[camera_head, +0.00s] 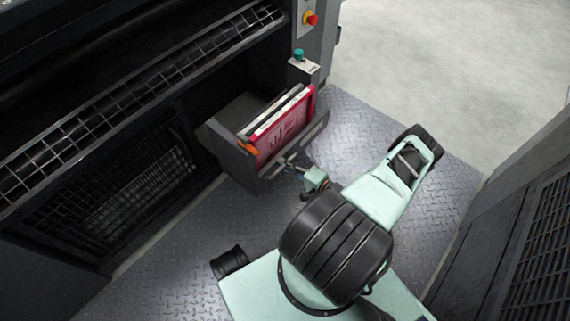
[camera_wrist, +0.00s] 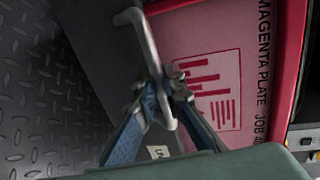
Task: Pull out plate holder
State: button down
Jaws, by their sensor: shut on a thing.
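The plate holder (camera_head: 231,152) is a dark drawer-like box that stands out from the lower part of the press. A magenta-framed plate (camera_head: 288,132) stands upright in it, with thinner plates behind. In the wrist view the plate (camera_wrist: 218,40) reads "MAGENTA PLATE". A grey bar handle (camera_wrist: 146,42) sits on the holder's front. My gripper (camera_head: 291,166) is at this front, and in the wrist view its fingertips (camera_wrist: 162,90) are closed around the handle. The holder's inner end is hidden in the dark opening.
The press (camera_head: 140,85) with its mesh guards fills the left. A red emergency button (camera_head: 310,18) and a teal button (camera_head: 299,54) are above the holder. Tread-plate floor (camera_head: 165,245) lies around my base. A dark vented cabinet (camera_head: 520,235) stands at right.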

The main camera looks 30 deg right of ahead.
jog(key=shift+d, duration=0.2)
jog(key=c, duration=2)
grip_release()
jog(key=shift+a, duration=0.1)
jog(key=shift+c, duration=0.2)
jog(key=o, duration=1)
notch_tip(320, 180, up, 10)
jog(key=shift+r, duration=0.15)
jog(key=c, duration=1)
